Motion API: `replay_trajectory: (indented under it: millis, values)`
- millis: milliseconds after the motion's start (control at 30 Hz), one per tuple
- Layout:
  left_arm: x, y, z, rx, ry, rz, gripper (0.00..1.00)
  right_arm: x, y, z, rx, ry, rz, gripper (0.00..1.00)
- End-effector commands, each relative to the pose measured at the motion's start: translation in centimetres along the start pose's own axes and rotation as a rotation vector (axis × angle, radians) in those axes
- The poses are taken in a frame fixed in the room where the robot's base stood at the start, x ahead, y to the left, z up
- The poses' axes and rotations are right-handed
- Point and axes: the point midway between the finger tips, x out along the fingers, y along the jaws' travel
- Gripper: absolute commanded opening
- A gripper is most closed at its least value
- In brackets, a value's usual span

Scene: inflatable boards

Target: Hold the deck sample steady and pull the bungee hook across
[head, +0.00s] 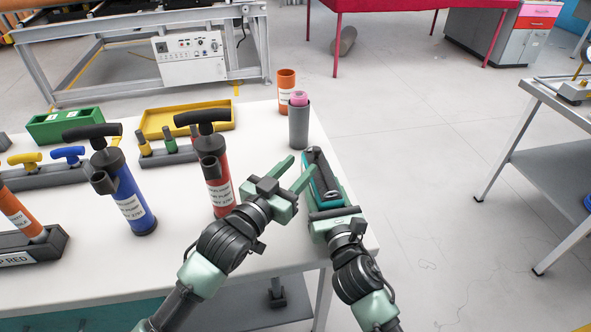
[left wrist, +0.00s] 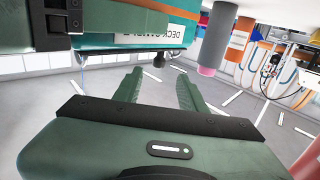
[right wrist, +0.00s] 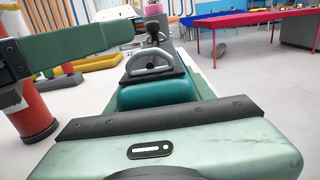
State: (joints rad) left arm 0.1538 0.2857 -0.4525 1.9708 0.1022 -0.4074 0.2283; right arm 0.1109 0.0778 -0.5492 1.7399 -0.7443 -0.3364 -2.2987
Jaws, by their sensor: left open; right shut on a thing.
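The deck sample (head: 325,190) is a teal block with dark strips on top, near the table's right edge. Its labelled teal side shows upside down in the left wrist view (left wrist: 120,40). In the right wrist view, a metal D-shaped handle (right wrist: 152,62) and a dark upright knobbed piece (right wrist: 154,33) stand on it; I cannot tell if that piece is the bungee hook. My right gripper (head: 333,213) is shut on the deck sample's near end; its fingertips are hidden. My left gripper (head: 297,172) is open and empty, just left of the sample, fingers pointing away.
A red pump (head: 219,185) and a blue pump (head: 130,200) stand left of my left gripper. A grey cylinder with a pink top (head: 299,125) and an orange cup (head: 287,88) stand beyond the sample. The table's right edge is close; open floor lies beyond.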

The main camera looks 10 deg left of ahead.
Motion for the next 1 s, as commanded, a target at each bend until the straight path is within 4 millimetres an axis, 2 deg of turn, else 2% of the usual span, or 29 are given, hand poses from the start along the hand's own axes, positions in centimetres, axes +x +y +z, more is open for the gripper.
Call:
replay_trajectory:
  millis: [100, 433, 467, 533, 567, 867, 1000]
  values:
    - [-0.6, 0.0, 0.0, 0.0, 0.0, 0.0, 0.41, 0.0, 0.0, -0.2, -0.001, 0.005, -0.001, 0.05]
    - [-0.6, 0.0, 0.0, 0.0, 0.001, 0.0, 0.41, 0.0, 0.0, -0.2, -0.001, 0.005, -0.001, 0.05]
    - [-0.6, 0.0, 0.0, 0.0, 0.001, 0.0, 0.41, 0.0, 0.0, -0.2, -0.001, 0.005, -0.001, 0.55]
    - [-0.6, 0.0, 0.0, 0.0, 0.001, 0.0, 0.41, 0.0, 0.0, -0.2, 0.0, 0.005, -0.001, 0.75]
    - [-0.6, 0.0, 0.0, 0.0, 0.001, 0.0, 0.41, 0.0, 0.0, -0.2, -0.001, 0.004, -0.001, 0.78]
    - [-0.5, 0.0, 0.0, 0.0, 0.001, 0.0, 0.41, -0.1, 0.0, -0.1, 0.0, 0.002, 0.0, 0.78]
    - [-0.5, 0.0, 0.0, 0.0, 0.001, 0.0, 0.41, -1.1, 0.0, -0.2, -0.002, 0.003, 0.0, 0.78]
